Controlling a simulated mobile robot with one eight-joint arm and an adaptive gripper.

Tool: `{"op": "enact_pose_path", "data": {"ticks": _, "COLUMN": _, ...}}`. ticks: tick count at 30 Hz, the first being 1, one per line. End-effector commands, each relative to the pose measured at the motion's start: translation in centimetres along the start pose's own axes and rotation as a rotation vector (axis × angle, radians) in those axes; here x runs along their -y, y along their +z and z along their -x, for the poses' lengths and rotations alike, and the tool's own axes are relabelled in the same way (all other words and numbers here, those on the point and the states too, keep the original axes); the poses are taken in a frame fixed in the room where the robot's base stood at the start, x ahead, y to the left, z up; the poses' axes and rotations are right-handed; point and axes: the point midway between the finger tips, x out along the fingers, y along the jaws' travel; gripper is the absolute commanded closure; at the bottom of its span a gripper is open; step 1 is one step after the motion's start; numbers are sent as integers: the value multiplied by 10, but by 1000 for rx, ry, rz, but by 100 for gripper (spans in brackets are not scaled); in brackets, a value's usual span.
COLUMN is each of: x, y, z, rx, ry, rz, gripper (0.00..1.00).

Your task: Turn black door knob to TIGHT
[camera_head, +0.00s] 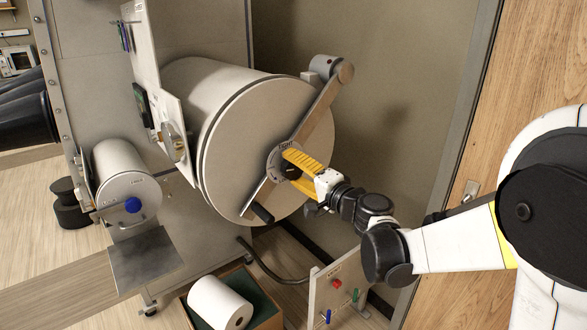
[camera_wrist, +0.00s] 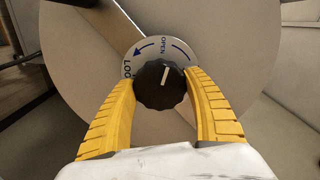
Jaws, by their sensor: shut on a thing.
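The black door knob (camera_wrist: 160,90) sits at the middle of a round silver dial plate (camera_wrist: 150,52) on the large round door (camera_head: 250,135). A white pointer line on the knob points up and slightly right in the wrist view. In the head view, lettering at the plate's upper edge is too small to read surely. My gripper (camera_wrist: 160,80) has its yellow fingers on both sides of the knob and is shut on it. In the head view the gripper (camera_head: 297,171) partly hides the knob.
A diagonal metal bar (camera_head: 318,105) crosses the door, with a dark handle (camera_head: 262,213) at its lower end. A smaller cylinder with a blue knob (camera_head: 132,204) stands left. A bin with a white roll (camera_head: 218,303) and a small panel (camera_head: 333,288) are below. A wooden door is right.

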Motion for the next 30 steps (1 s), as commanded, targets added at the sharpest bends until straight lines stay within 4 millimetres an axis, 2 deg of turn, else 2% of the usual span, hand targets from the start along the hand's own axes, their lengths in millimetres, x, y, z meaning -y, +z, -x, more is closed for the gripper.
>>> {"op": "enact_pose_path", "data": {"ticks": 30, "x": 0, "y": 0, "z": 1, "rx": 0, "ry": 1, "rz": -959, "gripper": 71}}
